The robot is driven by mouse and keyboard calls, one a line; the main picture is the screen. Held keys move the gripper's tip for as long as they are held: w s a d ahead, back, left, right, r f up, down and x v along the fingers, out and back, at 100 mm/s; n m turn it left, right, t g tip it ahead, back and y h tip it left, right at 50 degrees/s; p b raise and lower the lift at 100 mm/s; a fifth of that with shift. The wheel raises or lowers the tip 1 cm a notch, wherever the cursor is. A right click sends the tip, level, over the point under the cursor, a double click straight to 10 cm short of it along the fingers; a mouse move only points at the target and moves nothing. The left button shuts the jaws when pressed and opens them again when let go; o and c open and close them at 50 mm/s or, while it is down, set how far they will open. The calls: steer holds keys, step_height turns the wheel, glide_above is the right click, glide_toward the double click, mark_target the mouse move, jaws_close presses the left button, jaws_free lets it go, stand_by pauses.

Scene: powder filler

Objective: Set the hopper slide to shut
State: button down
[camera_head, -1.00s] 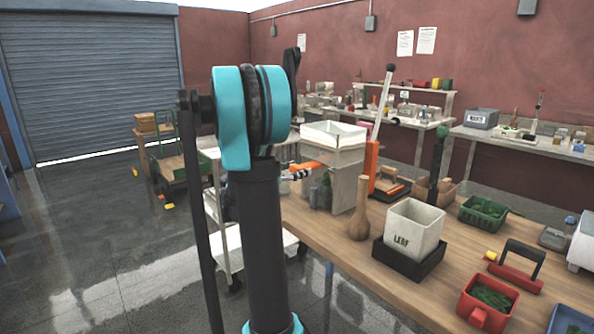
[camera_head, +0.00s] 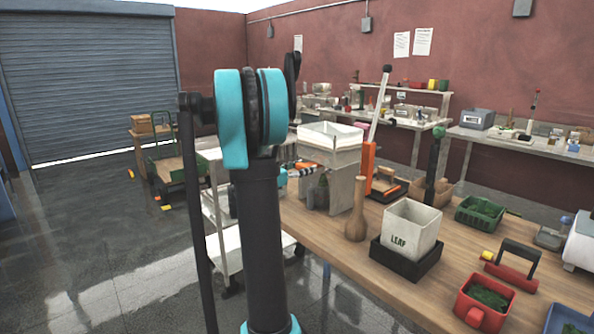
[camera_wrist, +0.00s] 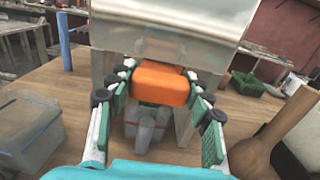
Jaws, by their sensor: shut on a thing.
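The powder filler is a pale hopper bin (camera_head: 330,141) on a grey metal stand (camera_head: 343,182) at the back of the wooden bench. In the wrist view its metal body (camera_wrist: 170,35) fills the top. The slide's orange handle (camera_wrist: 161,83) sticks out below that body, toward the wrist camera. My gripper (camera_wrist: 160,90) has its green-padded fingers on both sides of the handle and is shut on it. In the head view, the orange handle (camera_head: 304,165) shows left of the stand, and my arm hides most of the gripper. How far the slide is in cannot be seen.
Grey bottles (camera_wrist: 147,128) stand under the hopper. A wooden pestle-like tool (camera_head: 357,215) stands close to its right. A clear bin (camera_wrist: 28,130) sits left of my gripper. A LEAF box (camera_head: 412,228) and an orange-based lever (camera_head: 370,165) stand farther right.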

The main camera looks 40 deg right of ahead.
steer(key=c, duration=0.6)
jaws_free()
steer(key=shift+d, duration=0.15)
steer(key=shift+c, duration=0.2)
steer(key=s+a, duration=0.1)
steer(key=a, duration=1.1)
steer(key=shift+f, duration=0.1)
